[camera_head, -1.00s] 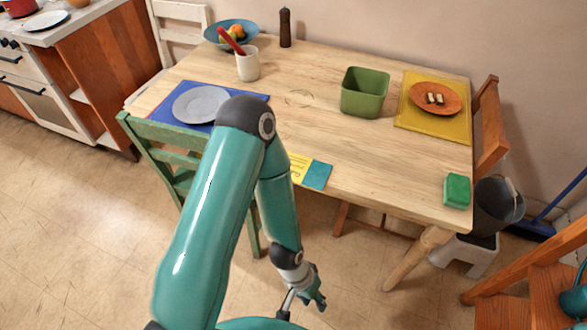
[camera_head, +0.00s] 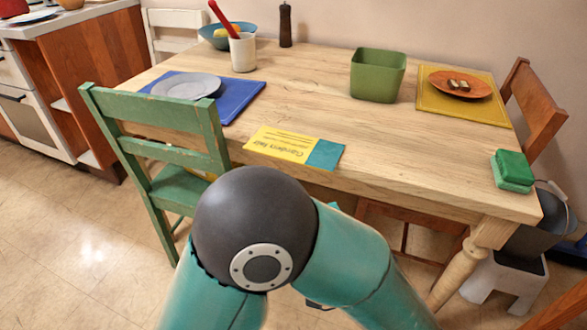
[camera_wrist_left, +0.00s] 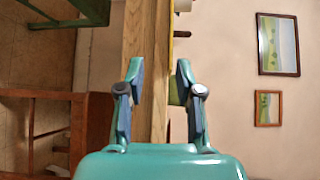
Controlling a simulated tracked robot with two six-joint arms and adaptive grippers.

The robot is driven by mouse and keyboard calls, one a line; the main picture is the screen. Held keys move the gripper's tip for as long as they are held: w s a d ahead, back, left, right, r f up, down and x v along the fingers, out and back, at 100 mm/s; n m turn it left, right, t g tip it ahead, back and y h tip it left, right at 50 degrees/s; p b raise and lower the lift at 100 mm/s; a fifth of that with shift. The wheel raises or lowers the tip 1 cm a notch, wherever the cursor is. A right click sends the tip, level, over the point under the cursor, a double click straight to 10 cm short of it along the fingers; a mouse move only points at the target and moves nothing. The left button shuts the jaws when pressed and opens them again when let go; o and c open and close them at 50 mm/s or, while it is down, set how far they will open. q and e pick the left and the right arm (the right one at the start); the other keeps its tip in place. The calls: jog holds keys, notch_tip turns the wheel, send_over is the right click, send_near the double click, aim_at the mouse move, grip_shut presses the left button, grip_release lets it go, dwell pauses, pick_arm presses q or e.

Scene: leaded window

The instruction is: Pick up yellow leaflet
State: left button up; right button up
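The yellow leaflet (camera_head: 283,146) lies flat at the front edge of the wooden table, with a blue-teal right end and upside-down printing. I cannot tell whether it overhangs the edge. My left arm's elbow fills the lower middle of the head view, below the leaflet; its gripper is hidden there. In the left wrist view the left gripper (camera_wrist_left: 159,98) is open and empty, its fingers apart with the table edge seen edge-on between them. A thin yellow strip (camera_wrist_left: 181,34) shows farther up; I cannot tell if it is the leaflet. My right gripper is not in view.
A green chair (camera_head: 165,142) stands left of the leaflet. The table (camera_head: 300,95) holds a blue mat (camera_head: 240,95) with a grey plate, a green bin (camera_head: 378,76), a yellow mat (camera_head: 464,110) and a green sponge (camera_head: 512,170). The tabletop behind the leaflet is clear.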

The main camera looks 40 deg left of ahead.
aim_at(295, 161)
pick_arm(q)
jog(key=shift+t, duration=0.3)
jog(key=x, duration=0.5)
jog(key=r+b+x, duration=0.1)
jog(key=x, duration=1)
jog(key=shift+a+r, duration=0.3)
jog(key=shift+a, duration=0.05)
jog(key=shift+s, duration=0.1)
grip_shut()
